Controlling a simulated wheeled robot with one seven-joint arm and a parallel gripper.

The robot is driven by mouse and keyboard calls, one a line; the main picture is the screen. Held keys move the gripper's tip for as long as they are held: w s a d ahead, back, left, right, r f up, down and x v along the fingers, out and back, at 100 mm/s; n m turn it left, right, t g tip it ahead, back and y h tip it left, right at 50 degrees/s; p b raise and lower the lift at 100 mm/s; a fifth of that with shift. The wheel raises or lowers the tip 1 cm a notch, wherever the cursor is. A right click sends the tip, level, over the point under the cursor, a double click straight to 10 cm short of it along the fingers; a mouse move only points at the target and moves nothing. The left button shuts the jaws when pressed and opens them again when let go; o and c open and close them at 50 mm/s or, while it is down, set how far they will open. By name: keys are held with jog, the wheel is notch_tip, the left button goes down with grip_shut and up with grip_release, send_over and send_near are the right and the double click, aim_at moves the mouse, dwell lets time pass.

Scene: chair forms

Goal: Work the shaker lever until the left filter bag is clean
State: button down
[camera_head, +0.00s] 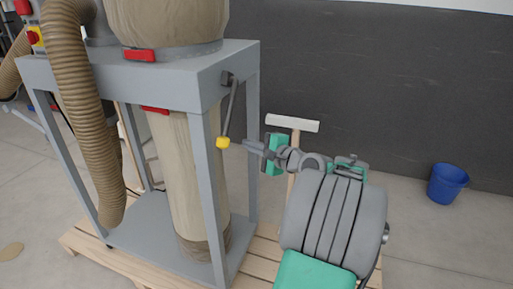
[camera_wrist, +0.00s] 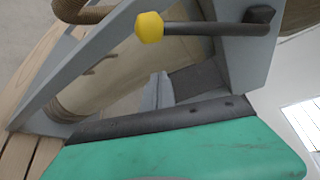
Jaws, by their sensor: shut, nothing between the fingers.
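The shaker lever (camera_head: 231,108) is a thin grey rod hanging from a dark pivot on the frame's right side, with a yellow knob (camera_head: 222,142) at its lower end. In the wrist view the knob (camera_wrist: 149,27) and rod lie across the top. My gripper (camera_head: 247,145) is shut and empty, just right of the knob; a small gap seems to separate them. My gripper's fingers (camera_wrist: 159,88) also show in the wrist view, below the knob. Beige cloth bags show above the frame (camera_head: 165,22) and below it (camera_head: 178,165); I cannot tell which is the left one, or how dirty.
The grey steel frame (camera_head: 225,62) stands on a wooden pallet (camera_head: 262,258). A ribbed hose (camera_head: 72,95) hangs at left. A pale T-shaped wooden-handled thing (camera_head: 292,124) stands behind my gripper. A blue bucket (camera_head: 447,184) stands at the wall; the floor before it looks clear.

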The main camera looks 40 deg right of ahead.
jog(key=w+a, duration=0.1)
jog(key=a, duration=0.1)
jog(key=w+a, duration=0.1)
jog(key=shift+w+a+r+p, duration=0.35)
jog(key=shift+r, duration=0.1)
